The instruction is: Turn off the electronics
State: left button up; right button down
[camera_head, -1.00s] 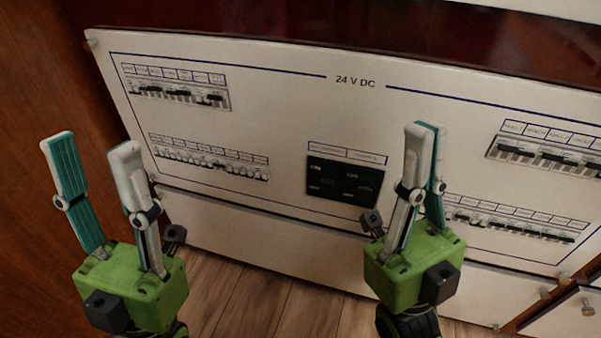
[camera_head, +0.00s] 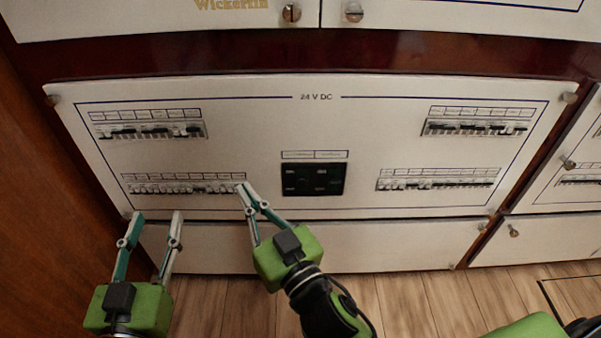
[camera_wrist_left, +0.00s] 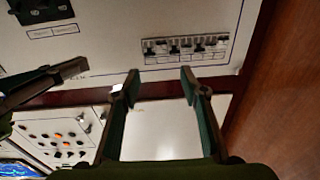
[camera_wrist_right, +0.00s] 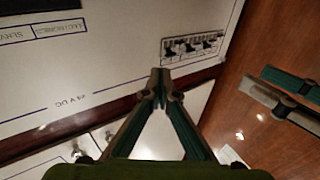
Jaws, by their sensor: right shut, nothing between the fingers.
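The white 24 V DC panel (camera_head: 270,130) carries the breaker rows. The upper left row (camera_head: 150,131), lower left row (camera_head: 190,189), upper right row (camera_head: 478,128) and lower right row (camera_head: 437,183) have dark and light levers; exact positions are too small to tell. My right gripper (camera_head: 242,187) is shut and empty, its tips overlapping the right end of the lower left row; contact cannot be told. In the right wrist view its tips (camera_wrist_right: 161,76) appear beside a breaker row (camera_wrist_right: 193,47). My left gripper (camera_head: 157,215) is open and empty, below the lower left row.
A black unit (camera_head: 314,178) sits mid-panel, right of my right gripper. A wooden wall (camera_head: 40,200) stands close on the left. Another panel with knobs lies at the right. A plain white strip (camera_head: 390,243) and wooden floor (camera_head: 390,298) are below.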

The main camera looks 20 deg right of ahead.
jog(key=w+d+f+m+g+h+p, duration=0.1)
jog(key=d+f+m+g+h+p, duration=0.15)
jog(key=d+f+h, duration=0.2)
jog(key=m+g+h, duration=0.1)
jog(key=m+h, duration=0.3)
jog(key=h, duration=0.1)
send_near(303, 182)
notch_tip(303, 182, up, 2)
jog(key=s, duration=0.1)
pick_arm(q)
jog(key=s+a+f+g+y, duration=0.1)
jog(key=s+f+g, duration=0.2)
jog(key=f, duration=0.3)
jog(key=s+a+f+g+y, duration=0.1)
jog(key=s+a+f+g, duration=0.1)
jog(key=f+g, duration=0.3)
notch_tip(303, 182, down, 2)
jog(key=shift+s+a+f+y+p, duration=0.15)
jog(key=shift+s+a+y+p, duration=0.2)
jog(key=shift+s, duration=0.4)
pick_arm(e)
jog(key=shift+s+a, duration=0.1)
jog(key=shift+a, duration=0.1)
